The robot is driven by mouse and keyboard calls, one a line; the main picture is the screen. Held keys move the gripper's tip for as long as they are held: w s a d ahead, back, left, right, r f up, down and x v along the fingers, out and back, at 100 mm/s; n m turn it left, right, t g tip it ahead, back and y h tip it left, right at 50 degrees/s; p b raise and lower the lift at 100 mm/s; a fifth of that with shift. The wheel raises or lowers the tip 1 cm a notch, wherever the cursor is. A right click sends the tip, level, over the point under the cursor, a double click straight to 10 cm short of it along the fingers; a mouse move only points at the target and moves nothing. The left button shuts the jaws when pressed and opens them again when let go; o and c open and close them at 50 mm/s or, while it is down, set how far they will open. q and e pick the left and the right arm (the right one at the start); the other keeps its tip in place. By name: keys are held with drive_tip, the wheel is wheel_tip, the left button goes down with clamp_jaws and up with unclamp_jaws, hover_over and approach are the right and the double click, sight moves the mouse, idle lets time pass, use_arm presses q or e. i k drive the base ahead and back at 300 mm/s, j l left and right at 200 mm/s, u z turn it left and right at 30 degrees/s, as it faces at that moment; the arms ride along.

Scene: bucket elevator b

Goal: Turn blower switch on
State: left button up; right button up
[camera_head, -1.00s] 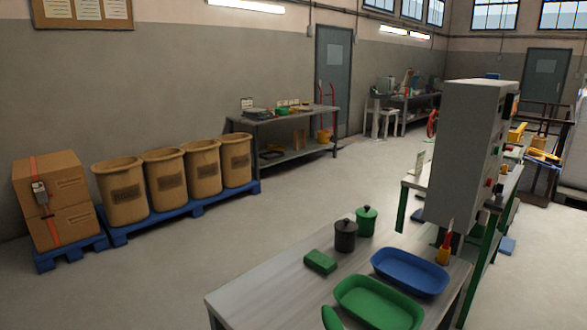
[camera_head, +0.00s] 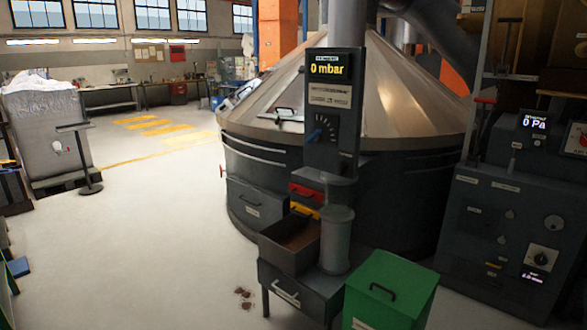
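Which control is the blower switch I cannot tell, as the labels are too small to read. A dark cabinet (camera_head: 480,235) at the right has a display (camera_head: 534,122) reading 0 Pa. Low on it is a black rotary knob (camera_head: 541,258) on a pale plate, and a red control (camera_head: 583,140) sits at the right edge. A dark upright panel (camera_head: 332,110) in the middle has a display (camera_head: 326,69) reading 0 mbar and a blue-handled dial (camera_head: 318,134). Neither of my grippers is in view.
A large round machine (camera_head: 350,85) with a metal cone top stands behind the panel. An open drawer (camera_head: 290,243) and a green bin (camera_head: 390,290) stand in front. Brown bits (camera_head: 243,295) lie on the floor. Open floor (camera_head: 150,230) lies at the left.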

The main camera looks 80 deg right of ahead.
sight(343, 166)
drive_tip(key=z, duration=3)
